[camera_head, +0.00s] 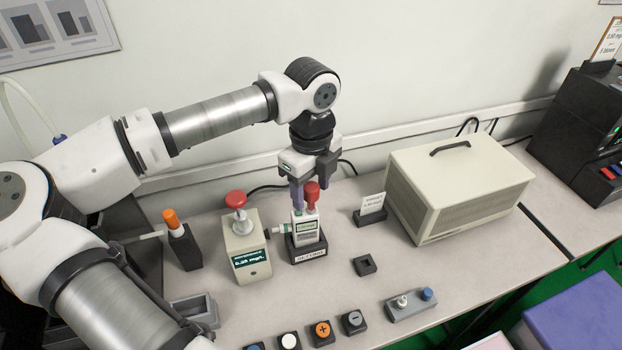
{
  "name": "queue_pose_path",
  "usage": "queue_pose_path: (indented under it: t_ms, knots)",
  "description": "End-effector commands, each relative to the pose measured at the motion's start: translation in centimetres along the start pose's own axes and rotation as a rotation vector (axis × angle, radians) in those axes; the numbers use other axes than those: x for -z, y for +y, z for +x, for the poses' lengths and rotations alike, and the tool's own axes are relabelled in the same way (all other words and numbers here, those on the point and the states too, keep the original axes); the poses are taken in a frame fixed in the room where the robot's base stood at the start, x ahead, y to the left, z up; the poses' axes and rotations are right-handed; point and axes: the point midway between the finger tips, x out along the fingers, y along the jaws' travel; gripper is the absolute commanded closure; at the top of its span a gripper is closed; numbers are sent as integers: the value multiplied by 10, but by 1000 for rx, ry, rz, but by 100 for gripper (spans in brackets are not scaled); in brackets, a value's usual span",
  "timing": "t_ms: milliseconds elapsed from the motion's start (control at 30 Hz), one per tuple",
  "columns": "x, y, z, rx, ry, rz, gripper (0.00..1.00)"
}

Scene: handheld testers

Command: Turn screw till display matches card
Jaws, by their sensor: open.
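A small white handheld tester (304,226) with a greenish display stands upright in a dark labelled dock (308,254). A red knob (312,188) is at its top. My gripper (311,197) points down over the tester, open, its fingers close to the red knob; I cannot tell whether they touch it. A short pale cylinder (279,229) juts from the tester's left side; I cannot tell if it is the screw. A beige box (246,240) to the left has a lit display reading about 0.25 mg/L. A white card (372,203) stands in a dark holder to the right; its print is too small to read surely.
The box bears a red mushroom knob (236,199). An orange-capped tool (171,219) stands left in a dark holder. Several buttons (321,331) line the front. A large beige case (457,190) fills the right back. A small empty dark socket (364,266) sits on the bench.

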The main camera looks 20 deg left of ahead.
Motion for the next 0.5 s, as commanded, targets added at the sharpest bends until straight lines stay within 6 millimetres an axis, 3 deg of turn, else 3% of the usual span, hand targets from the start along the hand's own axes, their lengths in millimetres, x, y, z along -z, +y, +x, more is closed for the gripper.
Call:
queue_pose_path:
  t_ms: [267,500]
  knots:
    - [0,0,2,0,0,0,46]
    - [0,0,1,0,0,0,75]
